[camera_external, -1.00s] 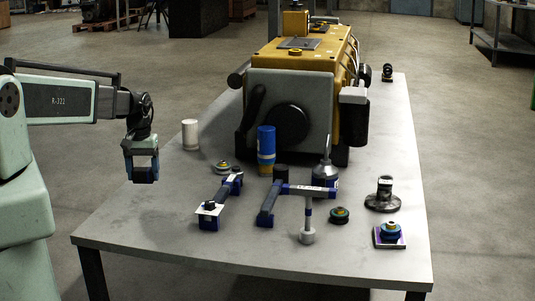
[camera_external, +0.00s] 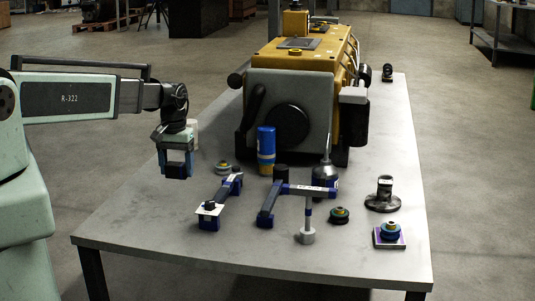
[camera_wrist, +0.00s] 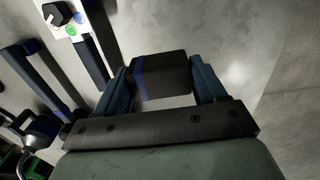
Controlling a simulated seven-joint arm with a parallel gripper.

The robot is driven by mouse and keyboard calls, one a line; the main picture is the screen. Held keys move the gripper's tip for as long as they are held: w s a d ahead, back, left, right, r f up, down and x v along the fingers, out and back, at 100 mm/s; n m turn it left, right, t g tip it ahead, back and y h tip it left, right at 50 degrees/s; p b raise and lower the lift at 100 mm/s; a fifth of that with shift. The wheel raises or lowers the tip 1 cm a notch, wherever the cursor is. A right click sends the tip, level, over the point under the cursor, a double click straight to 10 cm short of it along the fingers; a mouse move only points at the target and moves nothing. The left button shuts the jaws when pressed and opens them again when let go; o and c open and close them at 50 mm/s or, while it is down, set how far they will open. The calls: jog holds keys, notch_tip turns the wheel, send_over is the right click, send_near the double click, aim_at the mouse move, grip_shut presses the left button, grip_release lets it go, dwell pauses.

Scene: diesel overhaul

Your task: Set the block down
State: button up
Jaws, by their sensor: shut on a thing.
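My gripper (camera_external: 176,171) is over the left part of the grey table (camera_external: 140,218), above its surface. It is shut on a dark block (camera_wrist: 162,76), which sits between the two teal fingers in the wrist view and carries a blue stripe. In the external view the block (camera_external: 176,172) is a small dark shape between the fingertips, apart from the tabletop. The tabletop under and in front of the block is bare.
A blue clamp-like part (camera_external: 211,220) with a white plate lies to the right of my gripper, beside a second blue frame (camera_external: 300,189). A blue can (camera_external: 266,148) stands before the yellow engine (camera_external: 342,60). A white cylinder (camera_external: 194,134) stands behind my gripper. The table's left front is clear.

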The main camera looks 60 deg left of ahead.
jog(key=w+d+m, duration=0.2)
jog(key=w+d, duration=0.2)
jog(key=d, duration=0.4)
jog(key=w+d+m, duration=0.1)
jog(key=w+d, duration=0.2)
jog(key=d, duration=0.6)
jog(key=m, duration=0.2)
send_over(251, 247)
jog(key=shift+f, duration=4.8)
jog(key=shift+f, duration=0.1)
jog(key=o, duration=1.1)
